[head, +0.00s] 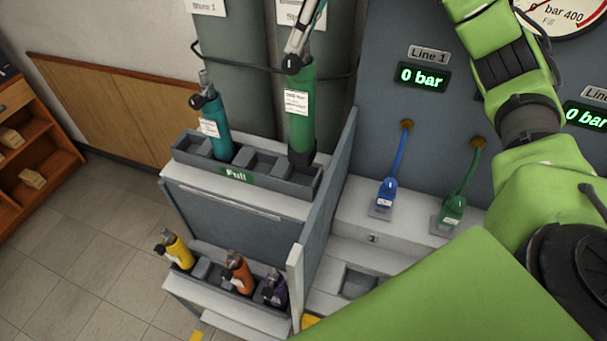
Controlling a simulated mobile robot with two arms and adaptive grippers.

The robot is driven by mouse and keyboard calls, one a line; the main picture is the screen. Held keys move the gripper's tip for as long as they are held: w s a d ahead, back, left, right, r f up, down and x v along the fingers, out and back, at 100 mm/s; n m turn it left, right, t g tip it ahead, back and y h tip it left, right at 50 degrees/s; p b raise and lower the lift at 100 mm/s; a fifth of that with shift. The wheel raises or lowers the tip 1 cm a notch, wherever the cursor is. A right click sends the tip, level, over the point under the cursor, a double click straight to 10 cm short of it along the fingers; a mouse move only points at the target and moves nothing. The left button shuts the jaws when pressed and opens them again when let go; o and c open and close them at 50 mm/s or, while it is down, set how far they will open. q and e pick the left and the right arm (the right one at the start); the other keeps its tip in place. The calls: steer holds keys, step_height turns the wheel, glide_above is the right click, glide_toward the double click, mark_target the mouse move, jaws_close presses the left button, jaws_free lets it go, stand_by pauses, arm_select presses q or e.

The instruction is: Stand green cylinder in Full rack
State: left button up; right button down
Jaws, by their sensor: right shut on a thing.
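The green cylinder (300,115) is upright with a white label, at the right end of the Full rack (236,174). Its foot is over or in the right-end compartment; I cannot tell how deep it sits or whether it touches the floor of the compartment. My right gripper (299,50) is shut on the top of the green cylinder at its dark valve, with the fingers partly cut off by the picture edge. A teal cylinder (217,132) stands in the rack further left. My left gripper is not in view.
A lower rack holds yellow (179,251), orange (240,272) and purple (277,288) cylinders. A grey side panel (331,190) rises right of the Full rack. Large grey tanks (232,60) stand behind. Blue (385,192) and green (453,208) hose connectors sit at right.

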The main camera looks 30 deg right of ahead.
mark_target(307, 75)
steer(key=shift+w+d+f, duration=0.1)
steer(key=shift+f, duration=0.05)
step_height(307, 75, down, 4)
steer(key=shift+f+p, duration=0.15)
steer(key=shift+p, duration=0.3)
step_height(307, 75, down, 2)
steer(key=shift+f+p, duration=0.5)
steer(key=shift+f, duration=1.3)
steer(key=c, duration=2)
jaws_free()
steer(key=shift+f, duration=0.1)
steer(key=shift+o, duration=0.5)
steer(key=shift+s, duration=0.2)
